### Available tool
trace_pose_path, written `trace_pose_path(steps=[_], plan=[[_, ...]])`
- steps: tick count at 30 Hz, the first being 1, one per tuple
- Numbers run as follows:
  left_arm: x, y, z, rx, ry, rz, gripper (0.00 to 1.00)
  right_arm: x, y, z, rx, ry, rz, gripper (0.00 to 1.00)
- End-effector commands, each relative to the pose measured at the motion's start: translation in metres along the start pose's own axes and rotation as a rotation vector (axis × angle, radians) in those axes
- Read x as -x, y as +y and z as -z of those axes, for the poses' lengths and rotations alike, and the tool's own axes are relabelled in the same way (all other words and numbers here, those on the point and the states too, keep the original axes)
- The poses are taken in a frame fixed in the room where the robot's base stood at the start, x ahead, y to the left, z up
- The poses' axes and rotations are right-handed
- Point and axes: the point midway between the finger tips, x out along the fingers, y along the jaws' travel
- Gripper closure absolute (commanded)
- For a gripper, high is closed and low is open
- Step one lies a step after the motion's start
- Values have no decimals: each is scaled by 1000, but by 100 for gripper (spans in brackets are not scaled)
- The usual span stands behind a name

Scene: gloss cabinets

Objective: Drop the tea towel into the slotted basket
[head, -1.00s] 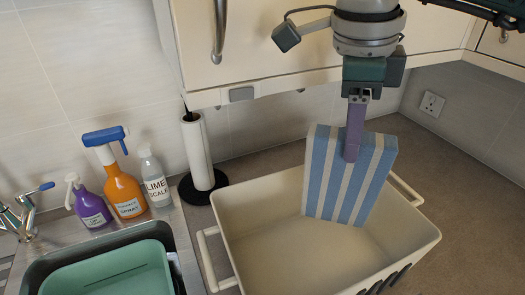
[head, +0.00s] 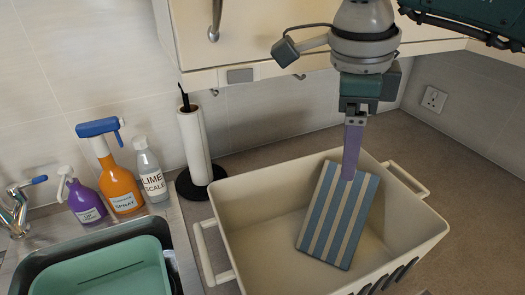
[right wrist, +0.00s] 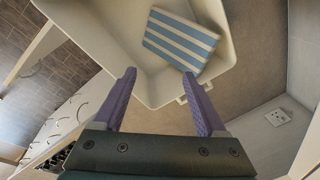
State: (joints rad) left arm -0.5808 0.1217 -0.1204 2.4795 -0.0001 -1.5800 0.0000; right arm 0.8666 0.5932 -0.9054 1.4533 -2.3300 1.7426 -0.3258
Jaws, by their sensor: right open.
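The tea towel (head: 338,216) is a flat folded block with blue and cream stripes. It lies tilted inside the cream slotted basket (head: 245,200), toward its right side, and also shows in the right wrist view (right wrist: 181,42). The basket's rim (right wrist: 125,88) shows there too. My right gripper (head: 350,176) is above the basket; in the head view its purple fingers overlap the towel's top edge. In the right wrist view its two fingers (right wrist: 160,82) are spread wide with nothing between them, and the towel is beyond them. My left gripper is not in view.
A paper towel roll (head: 194,148) on a black stand is behind the basket's left end. Several spray bottles (head: 122,187) stand at the left behind a green basin (head: 105,270). Wall cabinets (head: 270,40) hang close to my right arm. The counter right of the basket is clear.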

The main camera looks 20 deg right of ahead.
Motion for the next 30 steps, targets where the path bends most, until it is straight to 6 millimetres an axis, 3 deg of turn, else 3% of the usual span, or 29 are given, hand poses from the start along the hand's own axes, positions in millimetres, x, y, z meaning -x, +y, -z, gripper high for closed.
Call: trace_pose_path(steps=[8, 11, 21, 30], plan=[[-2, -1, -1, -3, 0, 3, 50, 3, 0, -1, 0, -2, 1, 26], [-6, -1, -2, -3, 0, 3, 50, 14, -1, -1, -1, -5, 3, 26], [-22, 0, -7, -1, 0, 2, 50, 83, -1, 0, 0, -3, 6, 26], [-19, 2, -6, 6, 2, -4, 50, 100, 0, 0, 0, 1, 0, 26]])
